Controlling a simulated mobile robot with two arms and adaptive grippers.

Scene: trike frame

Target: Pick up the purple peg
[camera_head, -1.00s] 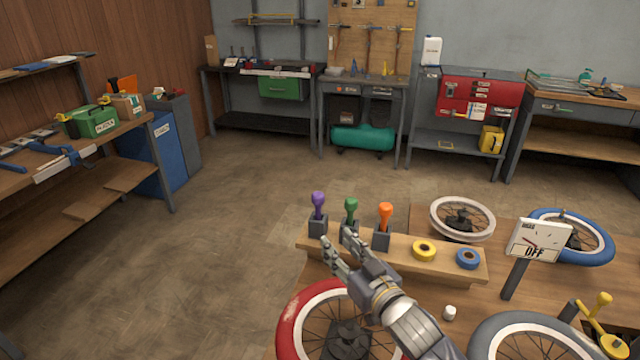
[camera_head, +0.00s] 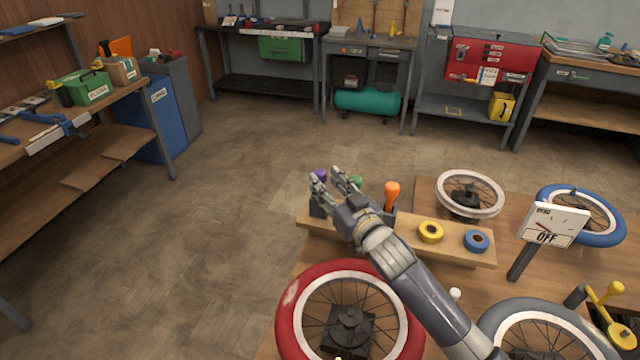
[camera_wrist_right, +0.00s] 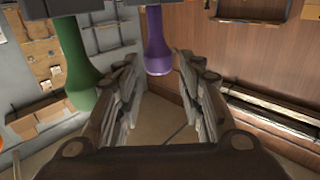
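The purple peg (camera_head: 320,175) stands in its dark holder at the left end of the wooden rack (camera_head: 454,252), mostly hidden behind my right gripper in the head view. In the right wrist view the purple peg (camera_wrist_right: 157,42) hangs into the picture between the open fingertips. My right gripper (camera_head: 333,178) is open, with its fingers near the peg's top; it also shows in the right wrist view (camera_wrist_right: 156,78). I cannot tell whether a finger touches the peg. My left gripper is not in view.
The green peg (camera_wrist_right: 80,60) stands close beside my right gripper, and the orange peg (camera_head: 392,194) is further right. A yellow tape roll (camera_head: 431,232) and a blue one (camera_head: 476,240) lie on the rack. A red-tyred wheel (camera_head: 290,315) lies in front.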

